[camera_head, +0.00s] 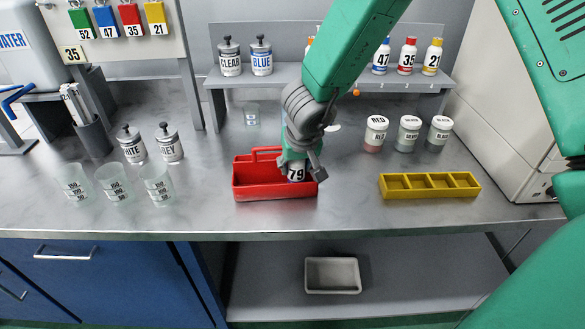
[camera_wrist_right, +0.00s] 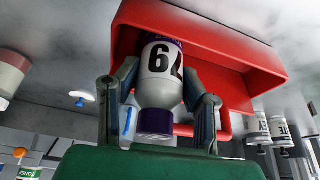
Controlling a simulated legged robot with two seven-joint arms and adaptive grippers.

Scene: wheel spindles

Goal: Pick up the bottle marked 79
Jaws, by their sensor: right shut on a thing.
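My right gripper (camera_head: 300,165) is shut on the bottle, with a finger on each side. In the wrist view the gripper (camera_wrist_right: 160,105) is around the bottle's upper part. I cannot tell whether the bottle's base touches the carrier floor. My left gripper is not in view.
A yellow divided tray (camera_head: 430,193) is to the right. Lidded jars (camera_head: 408,133) stand behind it. Glass beakers (camera_head: 113,183) and grey canisters (camera_head: 169,144) are at left. A back shelf (camera_head: 232,80) holds canisters and numbered bottles (camera_head: 406,56). The front bench between carrier and yellow tray is clear.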

